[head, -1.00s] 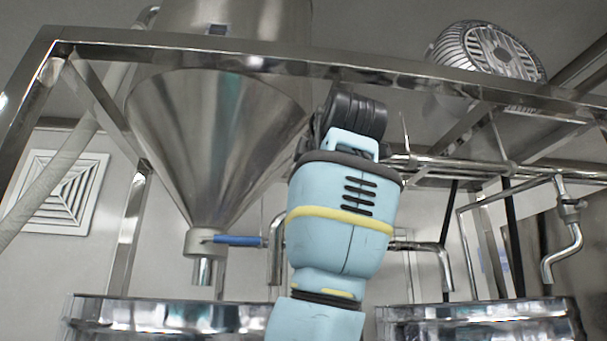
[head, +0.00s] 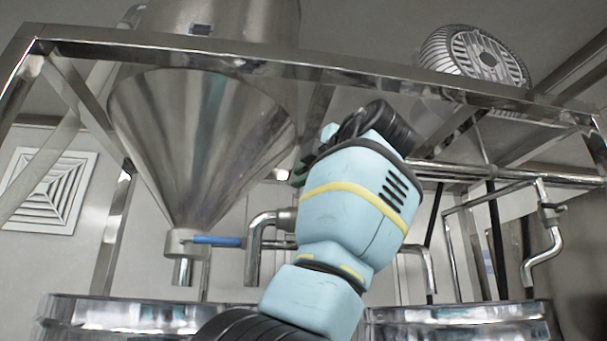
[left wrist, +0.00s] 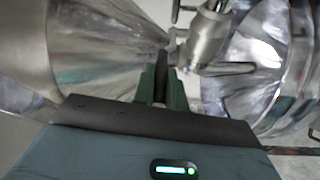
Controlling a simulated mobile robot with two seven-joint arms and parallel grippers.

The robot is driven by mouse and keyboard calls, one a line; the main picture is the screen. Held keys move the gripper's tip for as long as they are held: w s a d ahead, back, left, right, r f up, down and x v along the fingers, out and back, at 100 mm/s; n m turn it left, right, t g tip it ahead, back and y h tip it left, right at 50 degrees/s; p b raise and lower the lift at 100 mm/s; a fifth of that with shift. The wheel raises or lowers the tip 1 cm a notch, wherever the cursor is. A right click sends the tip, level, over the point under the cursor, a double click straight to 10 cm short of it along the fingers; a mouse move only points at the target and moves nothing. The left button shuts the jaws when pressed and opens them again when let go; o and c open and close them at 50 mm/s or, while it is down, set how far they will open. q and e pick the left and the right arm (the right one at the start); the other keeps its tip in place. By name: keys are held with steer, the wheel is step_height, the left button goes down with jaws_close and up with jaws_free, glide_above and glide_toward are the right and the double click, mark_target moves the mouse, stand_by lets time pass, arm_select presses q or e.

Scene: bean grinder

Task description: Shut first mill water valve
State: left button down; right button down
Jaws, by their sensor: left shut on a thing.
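My left gripper (left wrist: 162,88) has green fingers shut on a dark narrow piece (left wrist: 162,64) that shows between them in the left wrist view. I cannot tell for sure whether this piece is the water valve's handle. In the head view, my left gripper (head: 303,168) shows only as a dark green edge behind my light blue arm, which hides what it holds. A metal pipe fitting (left wrist: 207,38) is just beyond the fingers in the left wrist view. My right gripper is not in view.
A steel hopper (head: 200,140) stands to the left, with a blue lever (head: 217,240) at its outlet. A bent pipe (head: 254,245) is beside my arm. Steel frame bars (head: 250,65) cross above. Another bent pipe (head: 543,250) hangs at right, and shiny drums (head: 460,320) stand below.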

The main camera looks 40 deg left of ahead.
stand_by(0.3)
arm_select(q)
steer(key=c, duration=1.4)
jaws_free()
steer(key=shift+c, duration=0.2)
steer(key=v, duration=0.7)
steer(key=shift+d, duration=0.4)
steer(key=shift+f, duration=0.15)
